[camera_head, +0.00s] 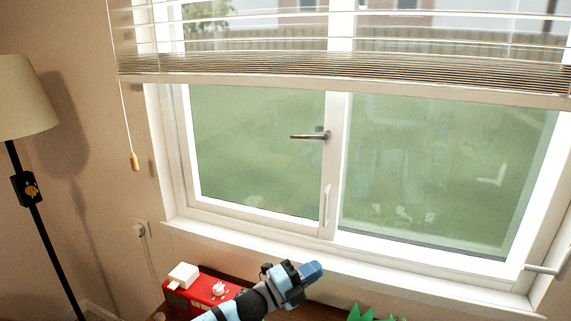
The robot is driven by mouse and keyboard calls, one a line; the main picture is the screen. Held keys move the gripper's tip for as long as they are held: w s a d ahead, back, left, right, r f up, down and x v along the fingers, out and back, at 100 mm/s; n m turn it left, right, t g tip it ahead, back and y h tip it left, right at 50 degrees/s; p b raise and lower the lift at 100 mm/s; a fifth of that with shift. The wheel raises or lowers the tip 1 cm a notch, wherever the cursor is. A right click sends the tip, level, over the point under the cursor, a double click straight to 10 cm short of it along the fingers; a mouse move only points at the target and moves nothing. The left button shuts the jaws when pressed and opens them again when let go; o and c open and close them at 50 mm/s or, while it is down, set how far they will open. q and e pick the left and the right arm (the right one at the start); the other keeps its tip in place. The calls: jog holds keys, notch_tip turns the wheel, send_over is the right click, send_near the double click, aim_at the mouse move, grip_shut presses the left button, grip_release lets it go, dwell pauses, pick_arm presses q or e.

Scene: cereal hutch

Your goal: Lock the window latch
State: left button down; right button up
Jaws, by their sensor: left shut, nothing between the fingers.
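The window latch (310,136) is a metal lever handle on the middle post of the white window frame (330,215). The lever lies about level and points to the left from its base on the post. A second slim white handle (327,204) sits lower on the same post. My left gripper (312,271) is below the window sill at the bottom centre, well below and apart from the latch. It is shut and empty, pointing up to the right. My right gripper is out of the picture.
Blinds (350,67) hang over the window's upper part, their pull cord (134,161) to the left. A floor lamp (25,100) stands at left. A red box (205,291) and green leaf-like points (360,313) are below the sill (350,272). Space before the panes is clear.

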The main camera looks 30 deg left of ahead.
pick_arm(q)
jog(key=w+d+r+m+g+b, duration=0.15)
jog(key=r+m+g, duration=0.3)
jog(key=m, duration=0.75)
jog(key=w+r+m+g+h+b, duration=0.1)
jog(key=w+r+m+g, duration=0.15)
jog(key=r+m, duration=0.6)
jog(key=w+r+m+g+b, duration=0.1)
jog(key=w+r+m+g, duration=0.2)
jog(key=m, duration=1.1)
jog(key=w+a+r+m+t+y+b, duration=0.2)
jog(key=a+r+m+t+y, duration=0.2)
jog(key=a+r+m+y, duration=1.05)
jog(key=w+a+f+n+h+p, duration=0.2)
jog(key=w+a+f+n, duration=0.1)
jog(key=w, duration=0.5)
jog(key=shift+w+a+f+n, duration=0.35)
jog(key=shift+a+n, duration=0.35)
jog(key=shift+n, duration=0.1)
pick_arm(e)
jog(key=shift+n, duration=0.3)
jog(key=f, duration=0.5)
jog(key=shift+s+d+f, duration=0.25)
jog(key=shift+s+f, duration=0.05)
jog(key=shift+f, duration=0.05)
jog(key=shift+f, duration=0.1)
